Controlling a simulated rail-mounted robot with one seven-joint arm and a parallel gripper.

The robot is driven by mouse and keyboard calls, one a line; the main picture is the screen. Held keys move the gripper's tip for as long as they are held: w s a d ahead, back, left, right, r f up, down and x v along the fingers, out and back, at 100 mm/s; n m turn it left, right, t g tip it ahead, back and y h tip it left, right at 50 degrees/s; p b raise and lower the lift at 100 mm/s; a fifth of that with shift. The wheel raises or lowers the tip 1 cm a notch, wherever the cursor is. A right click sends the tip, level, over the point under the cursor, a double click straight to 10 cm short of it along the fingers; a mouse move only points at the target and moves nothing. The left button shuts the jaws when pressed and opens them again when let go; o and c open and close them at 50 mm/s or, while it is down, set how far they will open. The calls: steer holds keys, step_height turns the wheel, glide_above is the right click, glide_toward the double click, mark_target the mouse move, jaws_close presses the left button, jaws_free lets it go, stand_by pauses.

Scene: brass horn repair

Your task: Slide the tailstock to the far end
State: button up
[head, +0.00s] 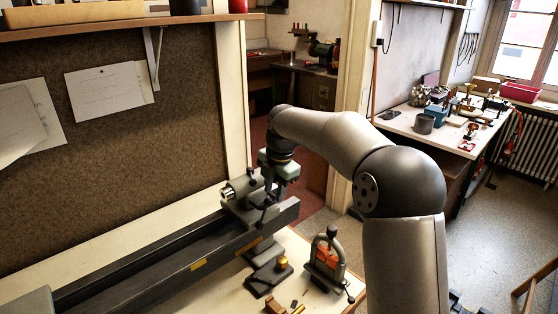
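The grey tailstock (242,208) sits on the dark lathe bed (160,270), near the bed's right, far end. Its pale round barrel (228,192) points left, and a black-knobbed lever (251,174) rises from its top. My gripper (270,192) reaches down from the arm's wrist at the tailstock's right side, very close to it or touching. The fingertips are small, dark and partly lost against the tailstock, so their opening and any contact are unclear. A short stretch of bed shows to the right of the tailstock.
On the pale bench in front of the bed are a dark tool block with a brass knob (282,263) and a small vise (326,260) with orange jaws. A pinboard wall (150,120) stands behind the bed. A cluttered white workbench (440,135) is at the right.

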step_height(320, 180, up, 14)
steer(key=s+d, duration=0.1)
steer(key=s, duration=0.1)
steer(key=shift+d+r, duration=0.25)
steer(key=shift+d, duration=0.1)
steer(key=s+d+f+m, duration=0.4)
steer(key=s+f+m, duration=0.3)
steer(key=s, duration=0.4)
steer(key=s+d+f+m+h, duration=0.1)
steer(key=s+d+f+m, duration=0.3)
steer(key=s+f+m, duration=0.3)
steer(key=s+d+f+m, duration=0.4)
steer(key=s+f+m, duration=0.3)
steer(key=s+m, duration=0.5)
steer(key=s, duration=0.5)
steer(key=shift+s+d, duration=0.15)
steer(key=shift+d, duration=0.1)
steer(key=shift+g, duration=0.3)
